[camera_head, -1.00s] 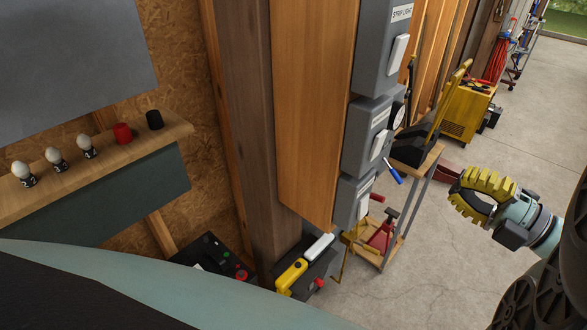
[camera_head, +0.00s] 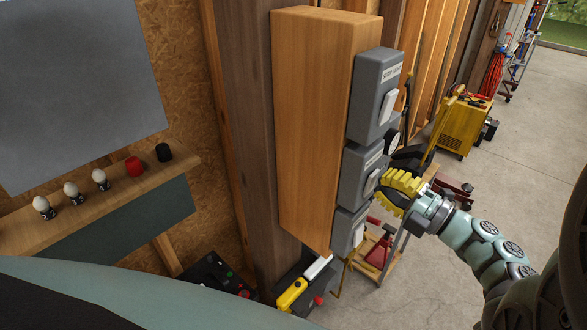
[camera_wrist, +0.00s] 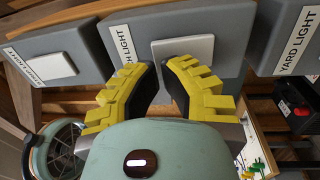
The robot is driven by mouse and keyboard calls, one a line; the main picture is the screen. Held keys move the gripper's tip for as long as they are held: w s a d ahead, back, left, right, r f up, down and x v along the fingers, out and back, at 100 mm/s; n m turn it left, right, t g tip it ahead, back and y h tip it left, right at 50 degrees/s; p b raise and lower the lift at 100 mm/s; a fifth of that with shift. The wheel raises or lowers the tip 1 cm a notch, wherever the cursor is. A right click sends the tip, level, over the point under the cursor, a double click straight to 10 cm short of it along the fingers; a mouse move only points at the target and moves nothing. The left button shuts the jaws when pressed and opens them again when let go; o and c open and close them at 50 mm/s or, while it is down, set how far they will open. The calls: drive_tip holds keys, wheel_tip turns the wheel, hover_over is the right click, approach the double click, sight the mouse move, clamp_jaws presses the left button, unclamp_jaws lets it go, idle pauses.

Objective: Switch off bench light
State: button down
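The bench light switch is the middle of three grey boxes (camera_head: 358,165) on a wooden post. Its label (camera_wrist: 122,45) is partly hidden by a yellow finger in the wrist view, leaving "H LIGHT" readable. Its white rocker (camera_wrist: 183,50) lies just beyond my fingertips; it also shows at the box's right side in the head view (camera_head: 371,183). My gripper (camera_wrist: 163,66), with yellow ribbed fingers and black pads, faces this box. A narrow gap shows between the fingertips and nothing is held. I cannot tell whether they touch the rocker.
The strip light box (camera_head: 376,95) is above and the yard light box (camera_head: 349,230) below, both close to the middle one. A wooden shelf (camera_head: 120,195) with bulbs is at left. A yellow machine (camera_head: 462,122) stands at the back right on open concrete floor.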

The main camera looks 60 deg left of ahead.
drive_tip(key=shift+s+a, duration=0.2)
drive_tip(key=shift+a, duration=0.35)
drive_tip(key=shift+r, duration=0.1)
